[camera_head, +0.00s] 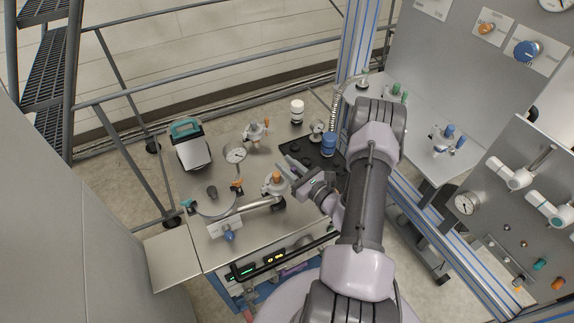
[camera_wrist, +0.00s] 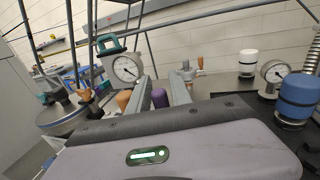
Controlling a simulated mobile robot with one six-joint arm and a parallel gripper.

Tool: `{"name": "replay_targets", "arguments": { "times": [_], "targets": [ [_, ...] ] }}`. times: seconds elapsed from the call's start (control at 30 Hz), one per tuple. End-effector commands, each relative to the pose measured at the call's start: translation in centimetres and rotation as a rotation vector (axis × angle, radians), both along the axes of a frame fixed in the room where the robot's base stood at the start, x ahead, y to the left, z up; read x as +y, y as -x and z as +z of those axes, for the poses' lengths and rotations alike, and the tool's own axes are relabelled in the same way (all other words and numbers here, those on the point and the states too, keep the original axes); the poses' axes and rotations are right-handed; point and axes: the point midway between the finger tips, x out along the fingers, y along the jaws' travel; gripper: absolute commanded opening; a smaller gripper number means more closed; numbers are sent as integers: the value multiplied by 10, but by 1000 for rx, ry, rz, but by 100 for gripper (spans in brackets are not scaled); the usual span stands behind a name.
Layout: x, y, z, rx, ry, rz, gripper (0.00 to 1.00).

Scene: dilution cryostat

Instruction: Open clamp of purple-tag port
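My gripper (camera_head: 290,167) is over the cart top, beside a metal port fitting (camera_head: 270,187) with an orange-brown knob (camera_head: 276,176). In the wrist view its two grey fingers (camera_wrist: 161,92) are spread apart. A purple upright piece (camera_wrist: 159,98) shows between them; I cannot tell if either finger touches it. An orange-brown knob (camera_wrist: 123,99) stands just left of the left finger. The lower part of the purple piece and the clamp are hidden behind my gripper body. I cannot make out the purple piece in the head view.
A dial gauge (camera_head: 235,154), a teal-handled device (camera_head: 188,145), another fitting (camera_head: 256,132), a white bottle (camera_head: 297,111) and a blue cylinder (camera_head: 328,144) stand around the cart top (camera_head: 185,180). A black mat (camera_head: 318,160) lies to the right. A railing runs behind.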

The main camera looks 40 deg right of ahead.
Motion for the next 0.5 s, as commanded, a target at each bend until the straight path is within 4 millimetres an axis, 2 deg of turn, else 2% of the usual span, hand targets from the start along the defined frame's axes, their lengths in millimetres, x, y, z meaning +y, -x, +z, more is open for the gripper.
{"name": "replay_targets", "arguments": {
  "times": [0.03, 0.13, 0.5],
  "targets": [
    [0, 0, 0, 0, 0, 0, 21],
    [0, 0, 0, 0, 0, 0, 1],
    [0, 0, 0, 0, 0, 1, 0]
  ]
}}
